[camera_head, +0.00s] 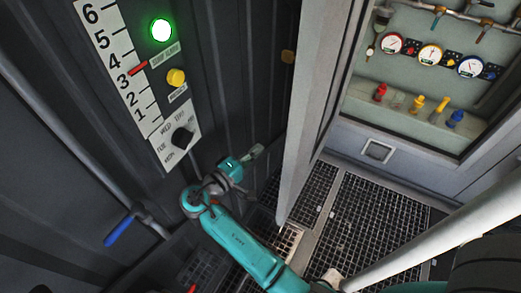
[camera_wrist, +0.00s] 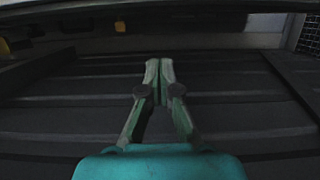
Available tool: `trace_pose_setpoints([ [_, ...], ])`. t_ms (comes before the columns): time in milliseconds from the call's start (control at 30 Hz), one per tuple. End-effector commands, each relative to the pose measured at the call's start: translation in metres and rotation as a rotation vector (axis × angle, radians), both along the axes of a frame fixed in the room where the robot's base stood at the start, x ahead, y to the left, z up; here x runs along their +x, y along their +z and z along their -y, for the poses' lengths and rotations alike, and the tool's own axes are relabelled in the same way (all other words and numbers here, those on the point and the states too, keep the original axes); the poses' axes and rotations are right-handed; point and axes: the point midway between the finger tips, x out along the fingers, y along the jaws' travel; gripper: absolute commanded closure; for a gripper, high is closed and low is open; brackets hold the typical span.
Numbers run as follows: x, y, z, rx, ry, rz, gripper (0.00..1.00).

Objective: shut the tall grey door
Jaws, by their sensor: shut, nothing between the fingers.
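The tall grey door (camera_head: 312,120) stands open in the head view, seen nearly edge-on, to the left of the gauge cabinet (camera_head: 420,110). Its lower end reaches down over the floor grating. My gripper (camera_head: 256,152) is to the left of the door, between it and the dark ribbed wall, and appears apart from the door. In the wrist view my gripper (camera_wrist: 160,66) has its fingers together with nothing between them, in front of dark ribbed panelling. I cannot tell whether the dark bar across the top of that view is the door's edge.
The dark wall (camera_head: 225,60) carries a level scale (camera_head: 118,65), a lit green lamp (camera_head: 161,30), a yellow button (camera_head: 176,77) and a black knob (camera_head: 182,138). A blue-handled lever (camera_head: 119,231) is at lower left. The floor grating (camera_head: 365,215) right of the door looks clear.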

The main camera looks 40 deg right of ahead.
Motion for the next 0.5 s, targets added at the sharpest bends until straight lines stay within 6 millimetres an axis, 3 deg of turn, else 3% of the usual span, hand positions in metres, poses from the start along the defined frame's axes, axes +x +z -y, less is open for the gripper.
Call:
trace_pose_setpoints([
  [400, 0.007, 0.000, 0.079, 0.001, -0.003, 0.000, 1.00],
  [500, -0.008, -0.001, 0.082, 0.001, 0.000, 0.000, 1.00],
])
